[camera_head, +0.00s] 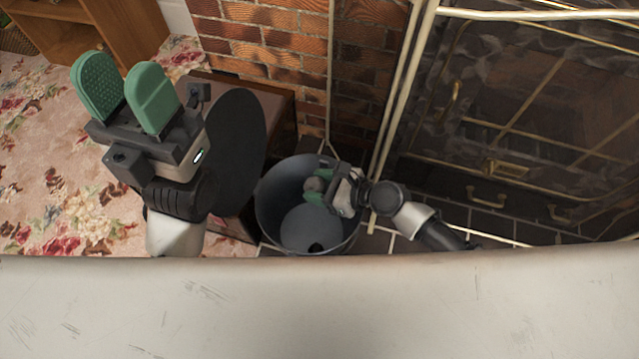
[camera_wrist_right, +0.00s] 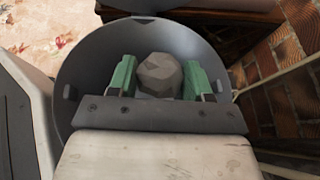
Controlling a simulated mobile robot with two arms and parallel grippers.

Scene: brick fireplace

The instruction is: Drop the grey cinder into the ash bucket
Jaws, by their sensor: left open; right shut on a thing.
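The grey cinder (camera_head: 315,184) is a rough, faceted lump. My right gripper (camera_head: 318,190) is shut on it and holds it over the open mouth of the ash bucket (camera_head: 268,205). In the right wrist view the cinder (camera_wrist_right: 159,75) sits between the green fingers of my right gripper (camera_wrist_right: 160,80), with the grey bucket wall (camera_wrist_right: 85,62) around and behind. The bucket is a round grey metal pail; a small dark thing (camera_head: 316,247) shows at its near inner side. My left gripper (camera_head: 125,90) is open and empty, raised left of the bucket.
A brick wall (camera_head: 280,45) stands behind the bucket. A brass-trimmed fireplace screen (camera_head: 500,120) is to the right, with thin upright rods beside the bucket. A floral carpet (camera_head: 50,190) covers the left. A pale surface (camera_head: 320,305) crosses the front.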

